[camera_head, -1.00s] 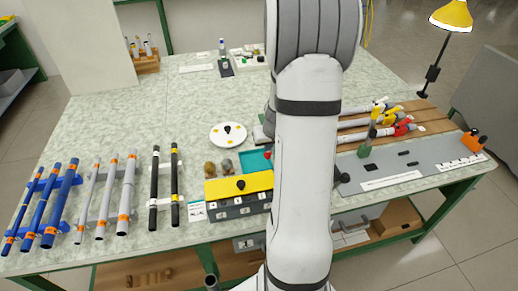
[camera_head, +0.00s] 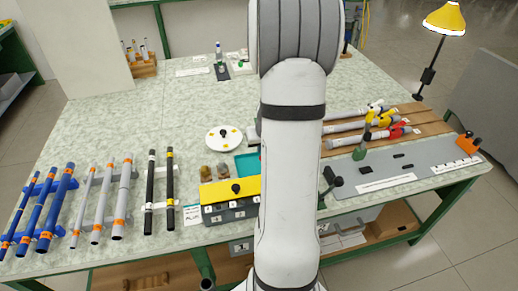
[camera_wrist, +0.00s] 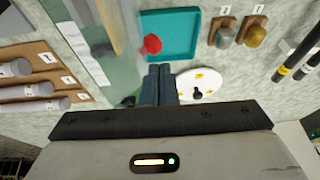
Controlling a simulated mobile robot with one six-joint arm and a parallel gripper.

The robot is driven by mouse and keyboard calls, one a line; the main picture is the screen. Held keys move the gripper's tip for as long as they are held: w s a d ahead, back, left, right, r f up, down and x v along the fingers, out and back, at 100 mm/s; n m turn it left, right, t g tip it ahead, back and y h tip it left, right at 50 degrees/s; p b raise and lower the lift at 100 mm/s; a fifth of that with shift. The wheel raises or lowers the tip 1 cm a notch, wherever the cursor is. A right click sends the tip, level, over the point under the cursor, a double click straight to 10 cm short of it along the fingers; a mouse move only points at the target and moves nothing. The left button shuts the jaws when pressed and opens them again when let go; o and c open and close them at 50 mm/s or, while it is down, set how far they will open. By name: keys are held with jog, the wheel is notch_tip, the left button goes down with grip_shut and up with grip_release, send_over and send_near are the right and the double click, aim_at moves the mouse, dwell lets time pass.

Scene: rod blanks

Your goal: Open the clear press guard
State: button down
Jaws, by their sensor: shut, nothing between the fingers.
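In the wrist view, a see-through, blurred panel (camera_wrist: 121,32), which looks like the clear press guard, stands at the upper left. A red knob (camera_wrist: 152,44) is at its right side, over the edge of a teal tray (camera_wrist: 190,20). My gripper (camera_wrist: 158,68) is shut and empty, its dark fingers pointing just below the red knob in the picture. I cannot tell whether they touch it. In the head view my arm hides the guard, the red knob and my gripper.
A yellow-topped grey box (camera_head: 231,190) stands at the front edge, left of my arm. A white round plate (camera_head: 224,138) lies behind it. Black rods (camera_head: 151,190) lie further left. Grey rods on wooden boards (camera_head: 350,126) are at the right.

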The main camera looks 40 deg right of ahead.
jog(key=s+a+r, duration=0.2)
jog(key=a+r, duration=0.2)
jog(key=r, duration=0.6)
jog(key=shift+a+r, duration=0.25)
jog(key=shift+a, duration=0.15)
jog(key=s+a+r+n, duration=0.2)
jog(key=s+a+r, duration=0.1)
jog(key=s+a, duration=0.4)
jog(key=s+a+r+n+g+y, duration=0.1)
jog(key=s+a+r, duration=0.3)
jog(key=a, duration=1)
jog(key=s+n, duration=0.1)
jog(key=s, duration=0.2)
jog(key=shift+f, duration=0.1)
